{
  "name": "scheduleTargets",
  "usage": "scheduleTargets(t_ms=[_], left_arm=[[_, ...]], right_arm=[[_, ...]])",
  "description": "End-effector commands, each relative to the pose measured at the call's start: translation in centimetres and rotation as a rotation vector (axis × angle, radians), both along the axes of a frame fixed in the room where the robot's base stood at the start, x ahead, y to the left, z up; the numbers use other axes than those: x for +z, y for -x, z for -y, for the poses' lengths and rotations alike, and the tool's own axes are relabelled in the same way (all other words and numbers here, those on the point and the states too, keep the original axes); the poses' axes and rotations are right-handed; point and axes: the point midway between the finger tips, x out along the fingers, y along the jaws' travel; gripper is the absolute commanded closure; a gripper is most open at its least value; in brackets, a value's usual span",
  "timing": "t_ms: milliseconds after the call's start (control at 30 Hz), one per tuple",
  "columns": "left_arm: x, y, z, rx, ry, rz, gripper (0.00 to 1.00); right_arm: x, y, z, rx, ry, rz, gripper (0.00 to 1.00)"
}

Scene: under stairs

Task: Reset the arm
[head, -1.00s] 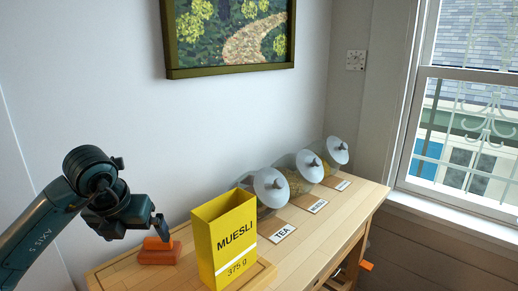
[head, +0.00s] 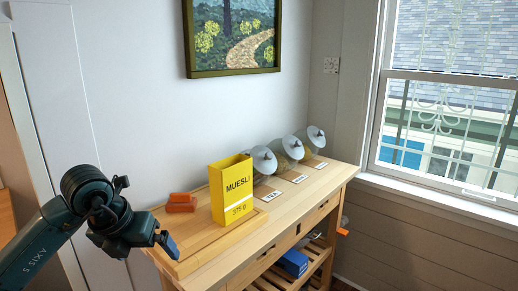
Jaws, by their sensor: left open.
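My left arm comes in from the lower left of the head view. Its gripper (head: 166,243) is open and empty, in front of the near left corner of the wooden table (head: 225,247). No object shows between its fingers. The far finger is partly hidden by the gripper body. My right gripper is not in view. A yellow muesli box (head: 232,193) stands upright on a wooden board at the table's left end. An orange block-like item (head: 181,203) lies behind and left of it, apart from the gripper.
A blue item (head: 293,262) lies on the shelf below. A window (head: 448,120) is at right and a framed picture (head: 232,35) hangs on the wall.

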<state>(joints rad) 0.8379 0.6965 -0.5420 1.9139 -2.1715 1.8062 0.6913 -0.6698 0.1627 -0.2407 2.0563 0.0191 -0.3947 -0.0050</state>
Motion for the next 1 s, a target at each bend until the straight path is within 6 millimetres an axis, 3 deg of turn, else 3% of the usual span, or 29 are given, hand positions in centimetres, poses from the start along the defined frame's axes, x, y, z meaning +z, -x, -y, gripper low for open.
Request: scheduleTargets(t_ms=[33,100,233,333,433,533,633,767,900,1000], left_arm=[[-1.7,0.8,2.3,-0.069,0.085,-0.031,0.0],[-3.2,2.1,5.8,-0.163,0.227,-0.062,0.0],[-4.8,5.9,12.9,-0.307,0.597,-0.127,0.0],[-3.7,9.2,18.1,-0.331,1.012,-0.171,0.0],[-1.4,10.5,20.1,-0.204,1.436,-0.192,0.0],[-0.5,9.7,19.0,0.082,1.803,-0.2,0.0],[-3.0,8.2,15.7,0.51,2.063,-0.207,0.0],[-11.3,8.5,11.1,1.181,2.168,-0.247,0.0],[-19.7,12.5,8.8,1.736,2.058,-0.331,0.0],[-23.8,15.7,8.3,1.999,1.944,-0.396,0.0]], right_arm=[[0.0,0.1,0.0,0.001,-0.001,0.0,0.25],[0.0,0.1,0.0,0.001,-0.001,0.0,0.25],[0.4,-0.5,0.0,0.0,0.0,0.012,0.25],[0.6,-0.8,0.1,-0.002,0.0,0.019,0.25],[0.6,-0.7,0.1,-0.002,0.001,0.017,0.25],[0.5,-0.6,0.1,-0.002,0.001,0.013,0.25],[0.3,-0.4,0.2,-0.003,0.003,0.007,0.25],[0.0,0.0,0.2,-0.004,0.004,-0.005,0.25],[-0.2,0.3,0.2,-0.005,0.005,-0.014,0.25],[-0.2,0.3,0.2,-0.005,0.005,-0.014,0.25]])
